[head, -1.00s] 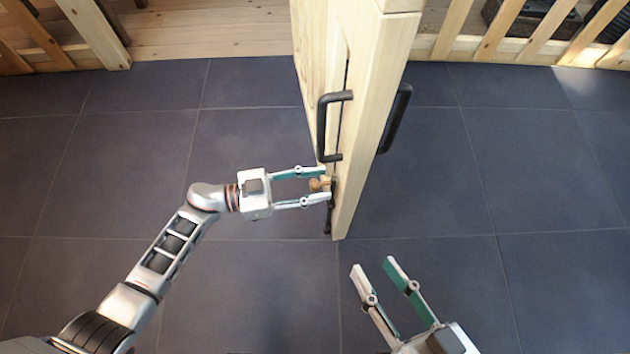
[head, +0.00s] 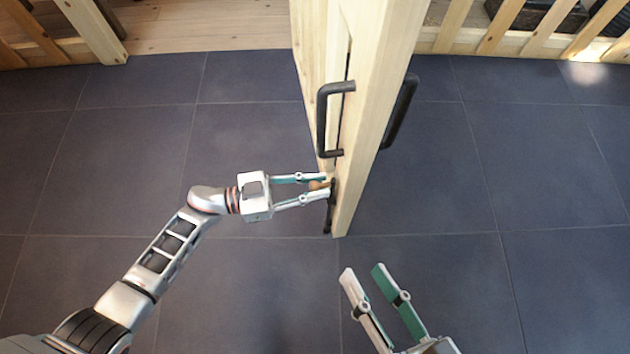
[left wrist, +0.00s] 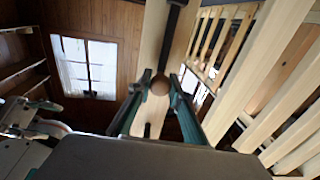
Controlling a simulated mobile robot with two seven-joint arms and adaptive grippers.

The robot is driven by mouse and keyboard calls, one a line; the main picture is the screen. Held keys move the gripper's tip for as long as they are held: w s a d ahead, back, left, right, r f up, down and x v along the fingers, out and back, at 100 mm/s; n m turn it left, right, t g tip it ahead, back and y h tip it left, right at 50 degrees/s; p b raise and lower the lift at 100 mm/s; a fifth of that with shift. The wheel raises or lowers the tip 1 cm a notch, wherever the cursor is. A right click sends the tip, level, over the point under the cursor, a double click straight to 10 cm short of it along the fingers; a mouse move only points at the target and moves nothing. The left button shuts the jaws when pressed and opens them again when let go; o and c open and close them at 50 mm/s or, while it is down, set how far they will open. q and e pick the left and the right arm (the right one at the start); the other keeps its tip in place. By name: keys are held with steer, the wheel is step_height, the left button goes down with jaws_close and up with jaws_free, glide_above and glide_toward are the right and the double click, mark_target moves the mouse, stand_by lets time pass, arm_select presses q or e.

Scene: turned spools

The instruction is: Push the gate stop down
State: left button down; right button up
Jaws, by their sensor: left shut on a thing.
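The wooden gate (head: 376,110) stands edge-on in the head view. Its gate stop is a dark rod (head: 328,220) low on the gate's left face, with a round brown knob (head: 317,185). My left gripper (head: 325,184) reaches in from the left below the black handle and is shut on the knob. In the left wrist view the knob (left wrist: 160,85) sits between the two fingers, against the pale gate. The rod's lower end is too small to judge against the floor. My right gripper (head: 362,270) is open and empty, below and right of the gate's end.
A black handle (head: 322,120) is on the gate's left face and another (head: 400,113) on its right face. A slatted wooden fence (head: 490,35) runs along the back. The dark tiled floor (head: 520,180) is clear on both sides of the gate.

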arm_select(q)
steer(key=c, duration=1.9)
jaws_free()
steer(key=shift+a+f, duration=0.1)
steer(key=shift+f, duration=0.3)
steer(key=shift+r, duration=0.1)
steer(key=a, duration=0.4)
steer(key=s+a, duration=0.1)
steer(key=a, duration=0.3)
steer(key=s+a, duration=0.1)
steer(key=a, duration=0.2)
steer(key=shift+a, duration=0.4)
